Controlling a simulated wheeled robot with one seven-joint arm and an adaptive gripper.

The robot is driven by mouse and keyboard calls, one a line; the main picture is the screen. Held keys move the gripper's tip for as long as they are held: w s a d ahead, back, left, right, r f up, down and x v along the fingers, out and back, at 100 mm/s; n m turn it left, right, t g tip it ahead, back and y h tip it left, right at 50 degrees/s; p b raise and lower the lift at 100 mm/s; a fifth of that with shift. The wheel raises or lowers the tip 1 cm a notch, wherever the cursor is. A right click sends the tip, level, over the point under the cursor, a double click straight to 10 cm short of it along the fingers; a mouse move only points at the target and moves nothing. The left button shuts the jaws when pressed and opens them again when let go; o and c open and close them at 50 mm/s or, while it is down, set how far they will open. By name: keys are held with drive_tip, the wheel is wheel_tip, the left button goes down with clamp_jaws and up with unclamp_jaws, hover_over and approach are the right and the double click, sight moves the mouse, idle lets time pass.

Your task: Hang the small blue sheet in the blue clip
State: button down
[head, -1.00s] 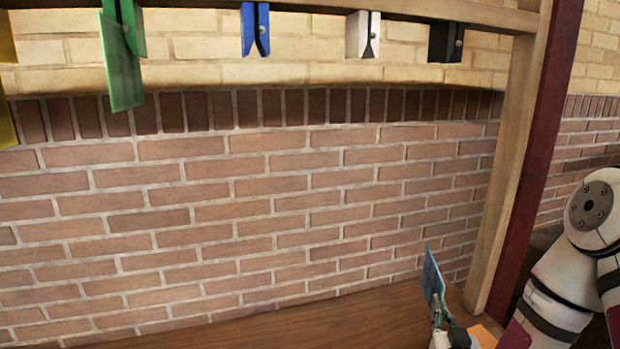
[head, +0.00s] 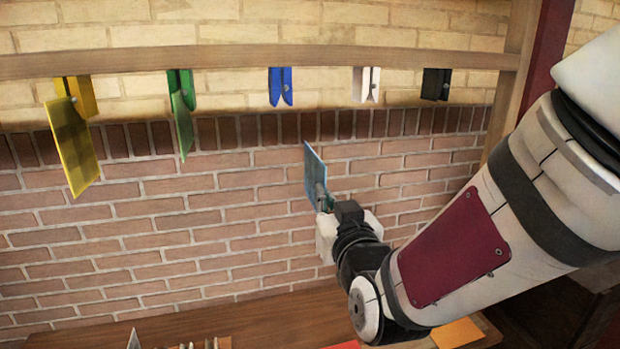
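The small blue sheet (head: 314,171) is upright in the head view, seen at a slant, in front of the brick wall. My gripper (head: 323,195) is shut on its lower part, and the fingers are partly hidden by the sheet and the wrist. The blue clip (head: 281,86) hangs from the wooden rail in the upper middle, its two jaws pointing down and nothing in it. The sheet and gripper are below it and a little to its right, clearly apart from it.
A yellow clip (head: 76,95) holds a yellow sheet (head: 73,150), and a green clip (head: 180,90) holds a green sheet (head: 182,125). An empty white clip (head: 366,84) and black clip (head: 435,84) hang to the right. The wooden rail (head: 230,60) spans above. Orange and red sheets lie on the table.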

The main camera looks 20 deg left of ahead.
drive_tip(key=s+a+r, duration=0.2)
drive_tip(key=s+r, duration=0.2)
drive_tip(key=w+a+r+b, duration=0.1)
drive_tip(key=w+a+r, duration=0.2)
drive_tip(key=w+a, duration=0.3)
drive_tip(key=shift+w+r+n+g+y, duration=0.15)
drive_tip(key=shift+w+n+g+y, duration=0.2)
drive_tip(key=shift+w, duration=1.65)
drive_tip(key=shift+r, duration=0.2)
idle(0.9)
drive_tip(key=shift+r, duration=0.3)
drive_tip(key=shift+r+p, duration=0.3)
drive_tip(key=shift+r, duration=0.15)
drive_tip(key=shift+r, duration=0.35)
drive_tip(key=shift+r, duration=0.35)
